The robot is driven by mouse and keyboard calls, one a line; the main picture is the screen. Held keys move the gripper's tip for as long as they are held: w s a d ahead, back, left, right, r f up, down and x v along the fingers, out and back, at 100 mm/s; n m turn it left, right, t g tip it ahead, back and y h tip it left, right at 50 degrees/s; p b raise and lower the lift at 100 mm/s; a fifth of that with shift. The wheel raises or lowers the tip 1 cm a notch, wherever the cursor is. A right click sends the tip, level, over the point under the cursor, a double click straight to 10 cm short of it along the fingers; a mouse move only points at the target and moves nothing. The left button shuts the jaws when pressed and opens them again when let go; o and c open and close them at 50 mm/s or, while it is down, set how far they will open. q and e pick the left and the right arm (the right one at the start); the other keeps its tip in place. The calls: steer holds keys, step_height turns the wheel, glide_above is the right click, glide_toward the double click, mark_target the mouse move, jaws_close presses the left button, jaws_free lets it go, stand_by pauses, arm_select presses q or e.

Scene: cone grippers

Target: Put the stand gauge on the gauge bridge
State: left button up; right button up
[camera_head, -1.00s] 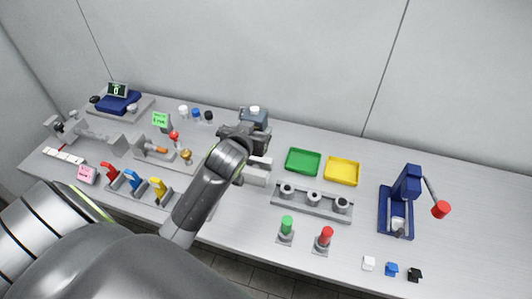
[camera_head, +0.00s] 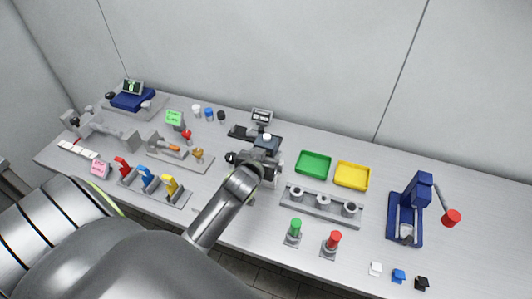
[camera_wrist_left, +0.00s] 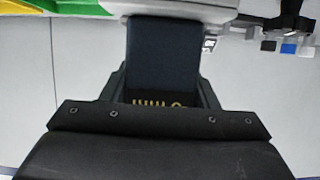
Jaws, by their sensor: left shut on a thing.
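The stand gauge appears to be the dark blue-grey block with a white top (camera_head: 267,143). My left gripper (camera_head: 258,157) is shut on it near the middle of the bench. In the left wrist view the dark block (camera_wrist_left: 163,55) fills the space between the fingers, with gold lettering at its lower end. Pale grey blocks (camera_head: 276,180) show partly beside and below the gripper. They may be the gauge bridge, but the arm and gripper hide most of it. I cannot tell whether the gauge touches it. My right gripper is out of view.
A small display unit (camera_head: 262,115) stands behind the gripper. A green tray (camera_head: 313,164) and a yellow tray (camera_head: 352,176) lie to the right, behind a grey rack with several round holders (camera_head: 321,206). Colored levers (camera_head: 147,178) stand left of my arm.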

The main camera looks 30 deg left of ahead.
arm_select(q)
steer(key=o, duration=1.1)
steer(key=shift+r, duration=0.1)
steer(key=b+v, duration=0.1)
steer(key=v, duration=1.1)
steer(key=shift+s, duration=0.1)
